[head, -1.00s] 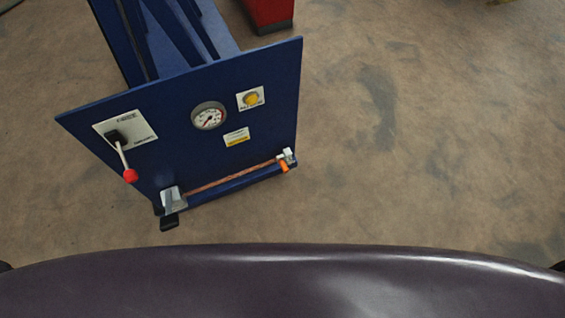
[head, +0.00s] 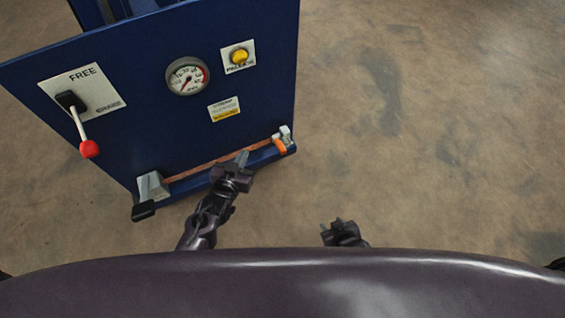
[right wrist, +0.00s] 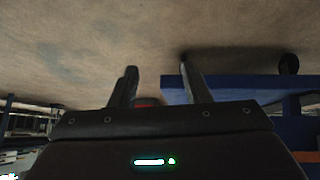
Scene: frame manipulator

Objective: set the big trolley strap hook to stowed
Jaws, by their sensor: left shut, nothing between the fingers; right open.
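The trolley's blue panel (head: 140,100) stands in front of me in the head view. A brown strap (head: 195,170) runs along its bottom ledge, from a grey ratchet (head: 152,186) with a black handle at the left to a pale bracket (head: 286,135) at the right. The orange hook (head: 279,146) is at the strap's right end, by the bracket. My left gripper (head: 242,158) is shut and empty, in front of the strap and left of the hook. My right gripper (head: 338,226) is low and right of the trolley; its fingers are apart and empty in the right wrist view (right wrist: 158,88).
A lever with a red knob (head: 89,148) on a plate reading FREE, a gauge (head: 187,77), a yellow button (head: 240,56) and a label (head: 224,109) are on the panel. The floor (head: 430,130) to the right is clear.

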